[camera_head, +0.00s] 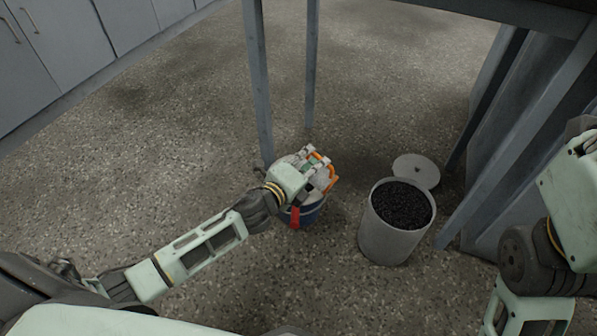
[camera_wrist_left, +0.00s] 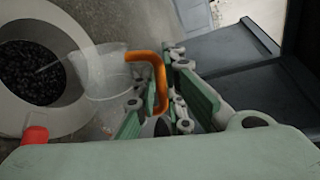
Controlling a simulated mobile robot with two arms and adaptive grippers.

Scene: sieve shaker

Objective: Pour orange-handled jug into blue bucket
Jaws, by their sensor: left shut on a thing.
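My left gripper (camera_head: 318,168) is shut on the orange handle (camera_wrist_left: 160,72) of a clear jug (camera_wrist_left: 100,78). The handle lies between its fingers in the left wrist view. The blue bucket (camera_head: 311,213), with a red part (camera_head: 295,217) on its side, stands on the floor below the gripper and is partly hidden by it. In the wrist view the jug's clear body overlaps the edge of a pale round opening (camera_wrist_left: 65,118) with black grains (camera_wrist_left: 35,75) inside and a red part at its rim. I cannot tell whether grains are flowing. My right gripper is out of view.
A grey bin (camera_head: 385,240) full of black grains stands right of the bucket, with a round lid (camera_head: 416,170) on the floor behind it. Table legs (camera_head: 258,80) rise close behind the bucket. Grey cabinets (camera_head: 60,40) line the far left. Floor at left is clear.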

